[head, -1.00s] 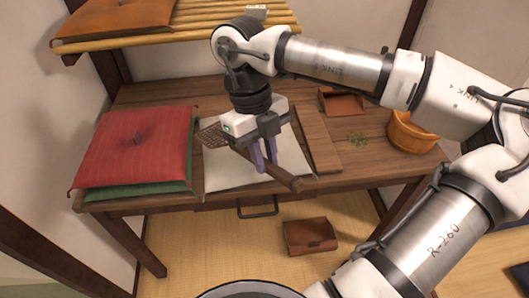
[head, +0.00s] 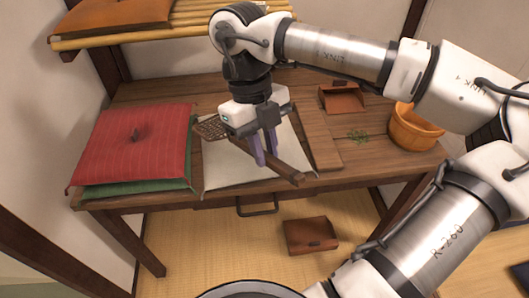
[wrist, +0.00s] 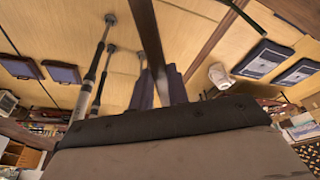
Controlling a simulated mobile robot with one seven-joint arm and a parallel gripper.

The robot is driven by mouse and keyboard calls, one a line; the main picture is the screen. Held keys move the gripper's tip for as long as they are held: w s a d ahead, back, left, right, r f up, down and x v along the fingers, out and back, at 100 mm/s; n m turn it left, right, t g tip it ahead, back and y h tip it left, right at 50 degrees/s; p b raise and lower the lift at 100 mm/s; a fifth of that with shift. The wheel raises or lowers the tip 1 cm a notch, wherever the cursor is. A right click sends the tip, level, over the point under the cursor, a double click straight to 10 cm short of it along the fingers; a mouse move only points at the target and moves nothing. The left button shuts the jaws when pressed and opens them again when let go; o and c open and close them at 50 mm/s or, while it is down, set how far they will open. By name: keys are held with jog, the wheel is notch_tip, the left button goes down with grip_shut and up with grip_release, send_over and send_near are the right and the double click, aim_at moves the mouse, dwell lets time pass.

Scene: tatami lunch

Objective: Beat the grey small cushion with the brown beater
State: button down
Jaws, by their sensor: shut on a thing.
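My gripper (head: 265,162) is shut on the handle of the brown beater (head: 288,170). The beater lies across the picture, its woven head to the left and its handle end to the lower right. It is over the pale grey small cushion (head: 225,178), which lies flat on the low wooden table. My gripper hides part of the beater and of the cushion. Whether the beater touches the cushion I cannot tell. In the wrist view my gripper's fingers (wrist: 158,88) show with a dark bar between them, likely the handle.
A red cushion (head: 135,150) lies on a green one (head: 140,189) at the table's left. A wooden board (head: 318,140), a brown dustpan-like piece (head: 341,100), green bits (head: 357,136) and a wooden tub (head: 415,128) are to the right. A slatted shelf (head: 210,20) stands above; another brown piece (head: 311,236) is on the floor.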

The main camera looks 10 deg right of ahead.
notch_tip(320, 180, down, 9)
jog(key=b, duration=0.8)
notch_tip(320, 180, up, 9)
jog(key=p, duration=0.6)
jog(key=shift+r+p, duration=0.1)
jog(key=shift+p, duration=0.2)
jog(key=shift+f, duration=0.2)
jog(key=shift+w+d+r, duration=0.1)
